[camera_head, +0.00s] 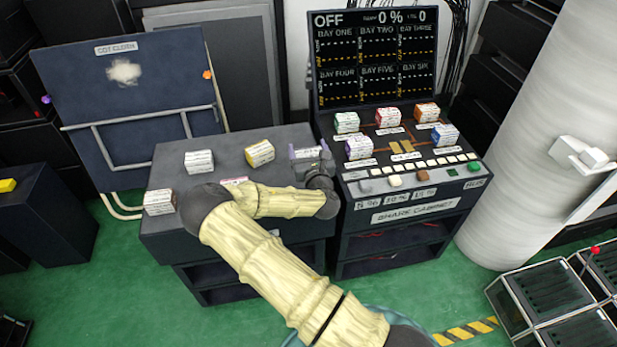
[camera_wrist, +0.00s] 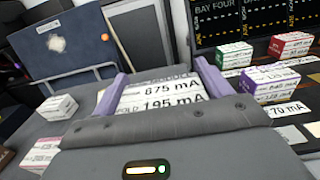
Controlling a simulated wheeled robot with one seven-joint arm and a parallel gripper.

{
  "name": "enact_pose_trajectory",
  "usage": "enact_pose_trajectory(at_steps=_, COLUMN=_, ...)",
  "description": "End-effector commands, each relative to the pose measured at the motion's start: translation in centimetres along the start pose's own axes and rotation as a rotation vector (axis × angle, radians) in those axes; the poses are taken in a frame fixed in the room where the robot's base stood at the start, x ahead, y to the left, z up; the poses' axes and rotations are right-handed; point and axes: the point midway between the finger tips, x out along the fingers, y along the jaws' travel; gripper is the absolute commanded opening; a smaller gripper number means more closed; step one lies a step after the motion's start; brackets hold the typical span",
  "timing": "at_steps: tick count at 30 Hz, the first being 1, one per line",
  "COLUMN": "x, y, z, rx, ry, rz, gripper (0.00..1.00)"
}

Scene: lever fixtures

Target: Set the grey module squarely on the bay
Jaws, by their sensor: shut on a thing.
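My gripper (camera_head: 308,154) is shut on the grey module (camera_wrist: 162,94), its purple fingers on either side of it. In the wrist view the module's label reads 875 mA and 195 mA. In the head view the module (camera_head: 308,152) is small, at the right end of the dark desk, left of the cabinet; I cannot tell whether it touches the desk. On the cabinet's sloping panel, one bay (camera_head: 403,147) in the front row's middle shows bare yellowish pads. Green (camera_head: 346,122), red (camera_head: 389,117), orange (camera_head: 426,112), purple (camera_head: 359,147) and blue-violet (camera_head: 445,135) modules sit around it.
The dark desk (camera_head: 225,143) holds a white module (camera_head: 199,161), a yellow one (camera_head: 260,153) and a brown-marked one (camera_head: 158,201). A red-marked one (camera_head: 235,181) is partly hidden by my arm. A display screen (camera_head: 375,60) stands upright behind the panel. Small buttons line the panel's front.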

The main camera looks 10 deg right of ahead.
Motion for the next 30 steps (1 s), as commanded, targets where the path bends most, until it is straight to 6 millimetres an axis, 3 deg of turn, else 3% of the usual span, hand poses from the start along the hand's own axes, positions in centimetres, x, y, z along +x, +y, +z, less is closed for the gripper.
enact_pose_trajectory(at_steps=3, x=0.0, y=-0.1, z=-2.3, rx=0.001, ry=0.001, rz=0.0, gripper=0.51)
enact_pose_trajectory(at_steps=6, x=0.0, y=0.0, z=-3.3, rx=0.0, ry=0.0, rz=0.0, gripper=0.51)
enact_pose_trajectory(at_steps=17, x=0.0, y=0.0, z=-3.7, rx=0.0, ry=-0.001, rz=0.0, gripper=0.51)
enact_pose_trajectory(at_steps=24, x=0.0, y=-0.1, z=-7.2, rx=0.0, ry=0.0, rz=0.0, gripper=0.51)
enact_pose_trajectory(at_steps=30, x=0.0, y=0.0, z=-8.0, rx=0.001, ry=-0.002, rz=-0.001, gripper=0.51)
